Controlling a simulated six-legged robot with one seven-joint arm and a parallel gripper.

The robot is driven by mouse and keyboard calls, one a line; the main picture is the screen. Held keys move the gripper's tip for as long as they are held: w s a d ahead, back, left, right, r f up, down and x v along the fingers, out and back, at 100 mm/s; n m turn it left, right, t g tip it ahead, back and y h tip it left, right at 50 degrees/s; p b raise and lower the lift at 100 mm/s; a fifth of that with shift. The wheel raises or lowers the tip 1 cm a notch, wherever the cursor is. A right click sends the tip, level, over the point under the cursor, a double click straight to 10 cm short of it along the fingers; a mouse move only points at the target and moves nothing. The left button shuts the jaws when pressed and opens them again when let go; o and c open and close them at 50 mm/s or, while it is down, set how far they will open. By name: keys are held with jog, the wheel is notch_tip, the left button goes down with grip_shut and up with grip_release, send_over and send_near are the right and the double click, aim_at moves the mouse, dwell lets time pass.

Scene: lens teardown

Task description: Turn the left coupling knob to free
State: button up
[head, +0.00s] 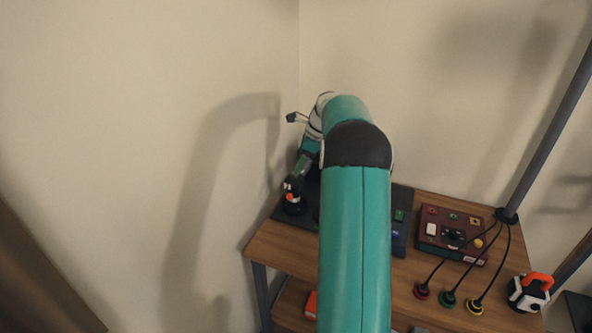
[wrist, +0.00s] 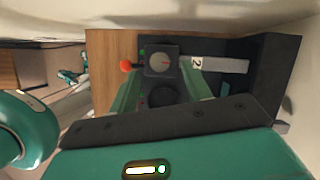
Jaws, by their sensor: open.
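In the wrist view a round grey knob (wrist: 160,61) with a small red mark sits on a dark block, with green marks beside it. I take it for the left coupling knob, though no name is readable. My gripper (wrist: 161,80) is open, with one green finger on each side of the knob's lower area. I cannot tell whether the fingers touch it. In the head view my gripper (head: 293,192) is small, low over the left end of the dark board (head: 402,222). My arm hides most of that board.
An orange ball (wrist: 126,65) is left of the knob, and a pale strip marked 2 (wrist: 197,63) is right of it. On the wooden table (head: 285,250), a dark red control box (head: 451,229) and an orange-handled device (head: 530,290) stand to the right. Cables run in front of the box.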

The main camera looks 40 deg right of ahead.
aim_at(294, 175)
jog(key=shift+x, duration=1.95)
jog(key=c, duration=1)
